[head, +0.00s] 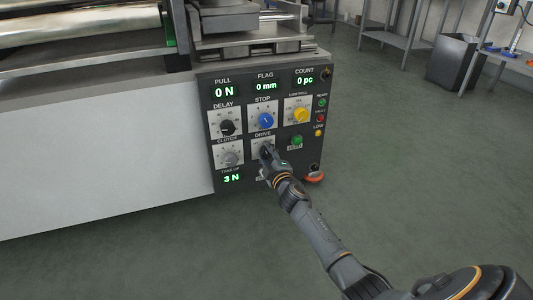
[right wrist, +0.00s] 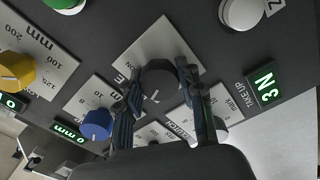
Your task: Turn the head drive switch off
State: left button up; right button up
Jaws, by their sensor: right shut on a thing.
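The drive switch is a dark round knob (right wrist: 160,76) on a pale square plate, seen in the right wrist view. In the head view its plate (head: 257,143) sits under the word DRIVE on the dark control panel (head: 205,104), and my gripper hides most of the knob. My right gripper (head: 267,152) is at this switch. In the right wrist view its two fingers (right wrist: 159,82) are shut on the knob, one on each side. The knob's exact setting is too hidden to read. My left gripper is in neither view.
Close around the switch are the blue stop knob (head: 265,120), the grey clutch knob (head: 231,158), the black delay knob (head: 227,127), the yellow knob (head: 301,115) and a green button (head: 297,141). A red-orange button (head: 314,178) is low right. The floor in front is clear.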

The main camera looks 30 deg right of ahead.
jog(key=n, duration=0.4)
jog(key=shift+n, duration=0.3)
jog(key=shift+f, duration=0.1)
dwell(0.4)
jog(key=o, duration=1.2)
jog(key=v, duration=1.2)
